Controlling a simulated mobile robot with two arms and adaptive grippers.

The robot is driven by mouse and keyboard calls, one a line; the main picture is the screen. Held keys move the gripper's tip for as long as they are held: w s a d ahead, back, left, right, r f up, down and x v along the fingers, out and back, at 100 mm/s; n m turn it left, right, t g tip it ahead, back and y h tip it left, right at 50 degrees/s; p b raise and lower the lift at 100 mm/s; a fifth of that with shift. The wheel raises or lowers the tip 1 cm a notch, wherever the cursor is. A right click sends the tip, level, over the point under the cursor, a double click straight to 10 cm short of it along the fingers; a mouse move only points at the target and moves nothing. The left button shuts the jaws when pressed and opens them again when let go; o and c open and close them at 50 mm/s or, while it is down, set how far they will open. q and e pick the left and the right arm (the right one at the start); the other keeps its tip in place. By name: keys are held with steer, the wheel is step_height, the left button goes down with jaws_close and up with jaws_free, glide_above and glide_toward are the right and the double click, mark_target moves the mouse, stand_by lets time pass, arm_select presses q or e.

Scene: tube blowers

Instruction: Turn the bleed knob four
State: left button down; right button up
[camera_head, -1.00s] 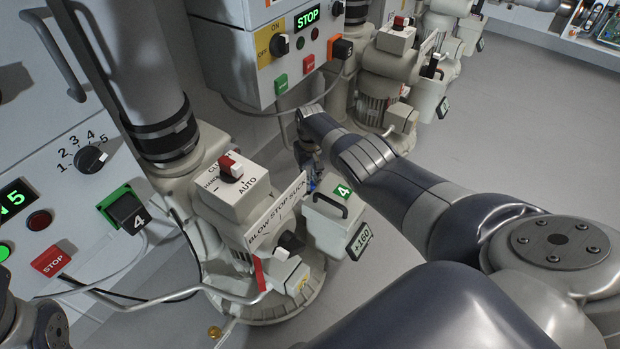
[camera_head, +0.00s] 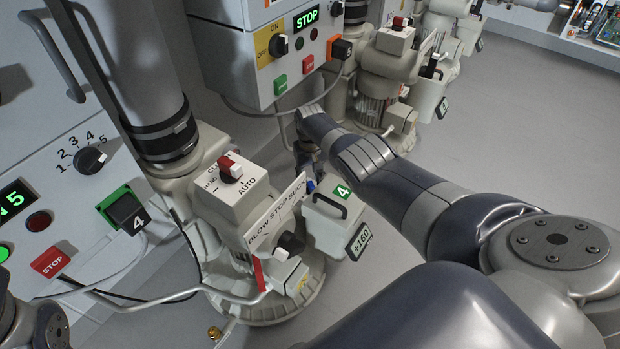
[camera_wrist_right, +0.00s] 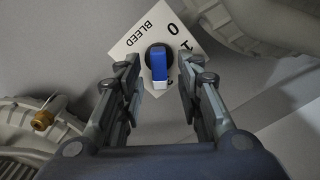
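The bleed knob (camera_wrist_right: 159,66) shows in the right wrist view as a blue bar with a white end on a black round base. It sits on a white plate (camera_wrist_right: 133,40) marked BLEED, 0 and 1. My right gripper (camera_wrist_right: 160,74) is open, one finger on each side of the knob, with gaps visible. In the head view my right gripper (camera_head: 306,152) is small and partly hidden by my arm, behind the blower with the green 4 tag (camera_head: 342,191). A bit of blue (camera_head: 310,186) shows below it. My left gripper is not clearly visible.
Blower four carries a BLOW STOP SUCK plate (camera_head: 276,216), a lever box (camera_head: 230,190) and a +160 display (camera_head: 359,242). The control cabinet (camera_head: 60,200) stands at left. Another blower (camera_head: 385,65) stands behind. Grey floor at right is free.

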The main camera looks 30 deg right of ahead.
mark_target(310, 181)
steer(key=shift+r, duration=0.1)
steer(key=shift+w+r, duration=0.1)
steer(key=shift+r, duration=1.35)
step_height(310, 181, up, 9)
